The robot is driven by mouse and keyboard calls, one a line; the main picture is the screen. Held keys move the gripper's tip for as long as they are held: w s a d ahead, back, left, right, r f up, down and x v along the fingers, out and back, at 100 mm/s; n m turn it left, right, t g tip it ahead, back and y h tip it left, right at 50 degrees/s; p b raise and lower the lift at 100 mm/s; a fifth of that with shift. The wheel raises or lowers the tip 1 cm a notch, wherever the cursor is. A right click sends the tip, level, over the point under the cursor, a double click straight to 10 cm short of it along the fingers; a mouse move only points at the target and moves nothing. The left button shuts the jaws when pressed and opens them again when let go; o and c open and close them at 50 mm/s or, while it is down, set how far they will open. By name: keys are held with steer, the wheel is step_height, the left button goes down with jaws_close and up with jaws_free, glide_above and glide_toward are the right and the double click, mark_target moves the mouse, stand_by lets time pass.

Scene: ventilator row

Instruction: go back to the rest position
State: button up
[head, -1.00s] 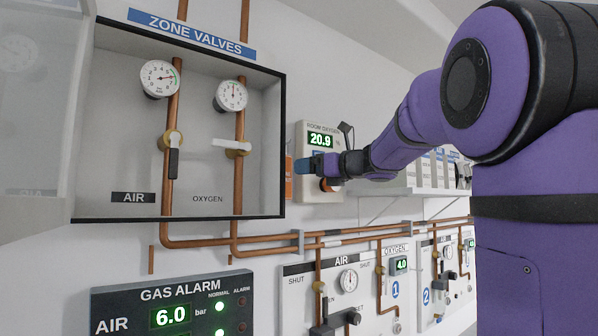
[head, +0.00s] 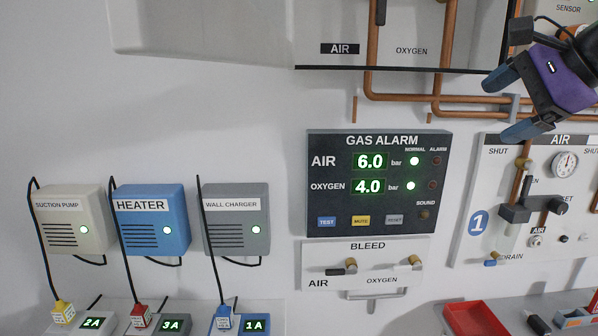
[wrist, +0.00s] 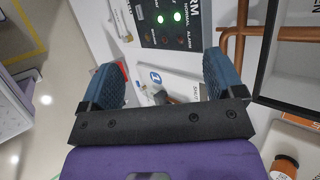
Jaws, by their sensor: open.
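No contact between the fingers and the wall shows.
The gas alarm (head: 380,183) reads 6.0 and 4.0 bar. The bleed panel (head: 362,268) is below it. Copper pipes (head: 450,110) run along the wall near my gripper. A red tray (head: 478,318) lies at the lower right. A suction pump (head: 72,220), heater (head: 152,220) and wall charger (head: 236,220) hang left.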

steer(key=s+f+n+g+h, duration=0.3)
steer(key=s+f+n+h, duration=0.2)
steer(key=s+f+n, duration=0.9)
steer(key=shift+s+a+n, duration=0.4)
steer(key=shift+s+n, duration=0.05)
steer(key=shift+n, duration=0.65)
